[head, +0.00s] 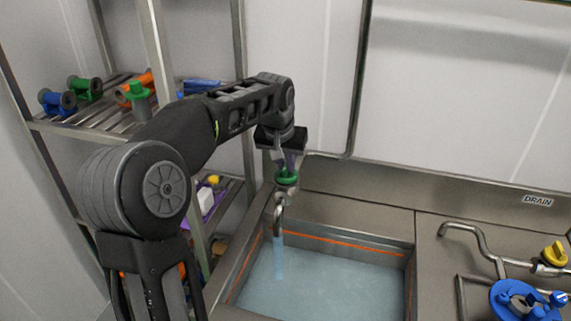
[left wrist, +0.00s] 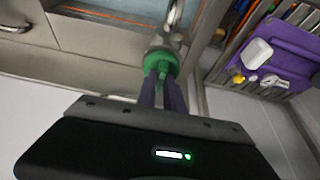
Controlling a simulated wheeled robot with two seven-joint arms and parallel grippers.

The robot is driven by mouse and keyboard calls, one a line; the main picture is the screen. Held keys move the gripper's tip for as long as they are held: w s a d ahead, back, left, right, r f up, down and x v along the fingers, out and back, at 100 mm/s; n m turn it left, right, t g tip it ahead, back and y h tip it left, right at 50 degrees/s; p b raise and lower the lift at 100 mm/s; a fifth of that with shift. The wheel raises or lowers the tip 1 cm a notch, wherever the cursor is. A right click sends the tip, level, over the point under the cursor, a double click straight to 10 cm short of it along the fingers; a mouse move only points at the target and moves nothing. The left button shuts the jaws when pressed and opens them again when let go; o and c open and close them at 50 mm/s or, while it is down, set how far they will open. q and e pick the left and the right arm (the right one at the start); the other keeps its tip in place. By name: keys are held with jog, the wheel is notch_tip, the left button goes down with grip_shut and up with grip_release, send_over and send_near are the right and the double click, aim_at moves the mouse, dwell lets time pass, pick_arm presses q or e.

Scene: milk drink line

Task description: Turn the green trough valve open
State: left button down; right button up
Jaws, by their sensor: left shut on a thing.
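The green trough valve (head: 287,178) sits at the back left corner of the steel trough, above a curved spout (head: 278,215). Water runs from the spout into the trough (head: 226,275), which holds cloudy bluish water. My left gripper (head: 287,165) reaches down onto the valve from above. In the left wrist view its two purple fingers are shut on the green handle (left wrist: 160,64). The exact handle angle is hard to tell. My right gripper is not in view.
A metal rack (head: 60,126) with colored fittings stands at the left, close to my arm. A purple tray (left wrist: 288,50) is on its lower shelf. At the right are a yellow-handled tap (head: 555,254), a blue part (head: 510,300) and a DRAIN label (head: 538,201).

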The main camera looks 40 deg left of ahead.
pick_arm(q)
jog(key=c, duration=1.5)
grip_release()
jog(key=shift+o, duration=0.2)
jog(key=b+v, duration=0.1)
jog(key=v, duration=0.6)
jog(key=shift+r, duration=0.4)
jog(key=shift+s+f, duration=0.1)
jog(key=shift+s, duration=0.05)
